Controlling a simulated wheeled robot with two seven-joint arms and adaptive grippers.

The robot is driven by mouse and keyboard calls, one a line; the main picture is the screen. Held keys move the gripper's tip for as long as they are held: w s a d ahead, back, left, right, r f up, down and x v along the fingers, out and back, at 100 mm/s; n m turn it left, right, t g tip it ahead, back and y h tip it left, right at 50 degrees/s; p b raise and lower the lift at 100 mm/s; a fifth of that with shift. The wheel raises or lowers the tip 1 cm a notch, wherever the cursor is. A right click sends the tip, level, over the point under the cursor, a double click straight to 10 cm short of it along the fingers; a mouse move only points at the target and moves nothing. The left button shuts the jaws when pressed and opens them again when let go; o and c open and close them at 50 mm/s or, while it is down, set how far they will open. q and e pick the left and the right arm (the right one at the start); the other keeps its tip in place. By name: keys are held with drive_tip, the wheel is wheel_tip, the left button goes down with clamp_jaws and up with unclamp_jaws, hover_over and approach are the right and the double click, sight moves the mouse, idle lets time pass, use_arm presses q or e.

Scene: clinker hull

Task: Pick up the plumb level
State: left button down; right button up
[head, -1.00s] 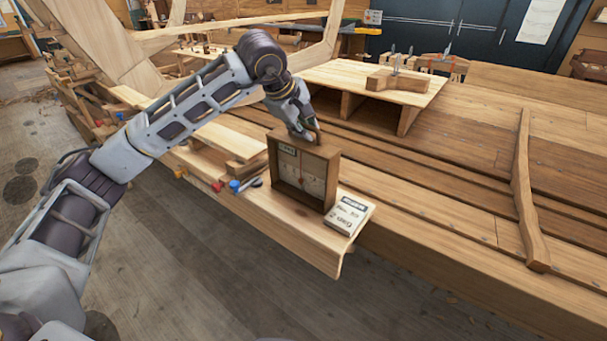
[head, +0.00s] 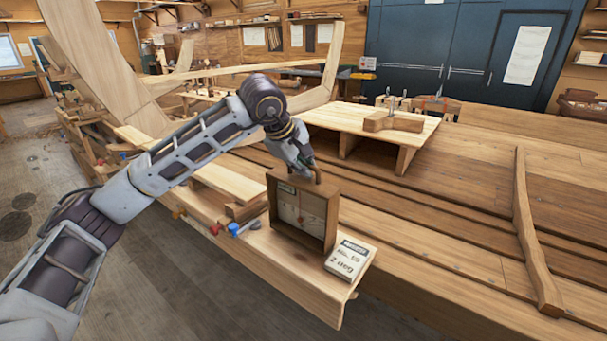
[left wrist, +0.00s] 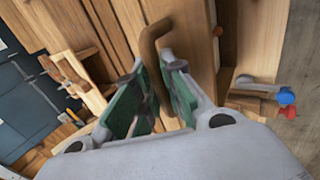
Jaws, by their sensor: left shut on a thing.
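The plumb level is a shallow, open-fronted wooden box (head: 302,209) with a pale face and a bent brown handle on top. It stands upright at the bench edge, a little tilted; I cannot tell whether its base touches the plank below. My left gripper (head: 312,170) comes from above and is shut on the handle. In the left wrist view the brown handle (left wrist: 148,45) runs down between the green-padded fingers of the left gripper (left wrist: 153,92). The fingers hide part of the handle. My right gripper is in neither view.
A white printed card block (head: 350,257) lies just right of the box. Blue- and red-ended tools (head: 236,229) lie to its left, beside stacked planks (head: 236,180). A raised board (head: 376,128) with clamps stands behind. A curved wooden strip (head: 533,235) lies at right.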

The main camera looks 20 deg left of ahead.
use_arm(q)
wheel_tip(320, 180, up, 8)
drive_tip(key=shift+f, duration=0.25)
drive_tip(key=shift+r, duration=0.7)
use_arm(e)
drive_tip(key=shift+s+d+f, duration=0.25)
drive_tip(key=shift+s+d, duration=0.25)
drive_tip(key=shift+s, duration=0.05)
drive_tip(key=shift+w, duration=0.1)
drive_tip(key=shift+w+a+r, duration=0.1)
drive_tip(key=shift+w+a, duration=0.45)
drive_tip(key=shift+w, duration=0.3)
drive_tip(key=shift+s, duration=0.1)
